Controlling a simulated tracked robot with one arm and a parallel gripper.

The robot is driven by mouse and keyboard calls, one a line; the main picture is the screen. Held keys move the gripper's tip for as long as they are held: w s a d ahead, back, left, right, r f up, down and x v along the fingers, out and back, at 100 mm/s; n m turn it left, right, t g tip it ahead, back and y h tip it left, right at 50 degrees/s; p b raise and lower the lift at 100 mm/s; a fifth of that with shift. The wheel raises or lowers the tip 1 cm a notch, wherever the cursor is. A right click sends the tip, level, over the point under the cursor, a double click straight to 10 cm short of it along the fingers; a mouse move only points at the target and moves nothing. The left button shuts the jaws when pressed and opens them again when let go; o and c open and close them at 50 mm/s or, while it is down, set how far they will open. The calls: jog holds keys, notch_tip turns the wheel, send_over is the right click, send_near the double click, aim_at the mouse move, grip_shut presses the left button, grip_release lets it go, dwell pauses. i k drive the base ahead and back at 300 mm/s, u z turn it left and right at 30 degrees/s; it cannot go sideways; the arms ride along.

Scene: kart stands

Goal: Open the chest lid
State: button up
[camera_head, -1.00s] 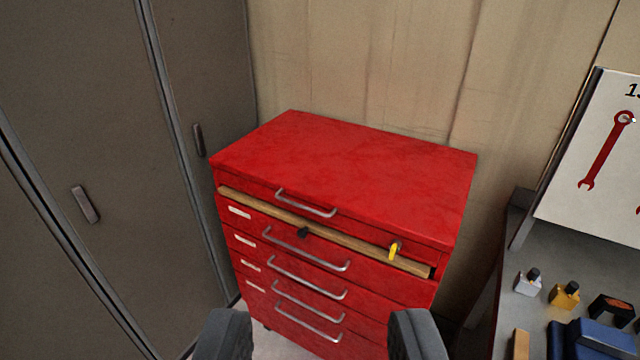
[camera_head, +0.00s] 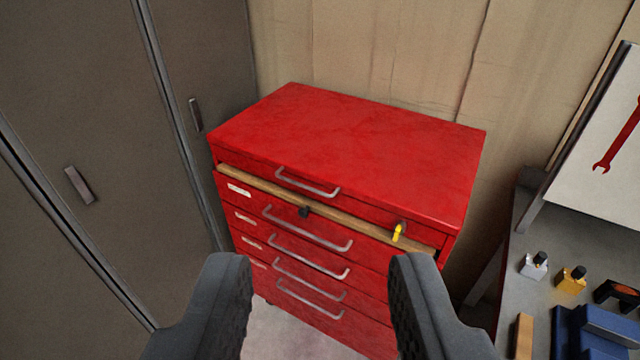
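The red chest (camera_head: 330,260) stands against the wall, with several drawers, each with a silver bar handle. Its lid (camera_head: 350,150) is down and lies flat on top. A silver handle (camera_head: 307,184) is on the front just below the lid's top.
Grey lockers (camera_head: 90,130) with small handles stand close on the left. At right a grey workbench (camera_head: 540,225) holds small bottles (camera_head: 534,264), a blue object (camera_head: 590,335) and a white board (camera_head: 605,145) with a red wrench picture. Some floor shows before the chest.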

aim_at(417, 167)
jog(key=z, duration=0.25)
jog(key=i, duration=0.9)
jog(key=u, duration=0.45)
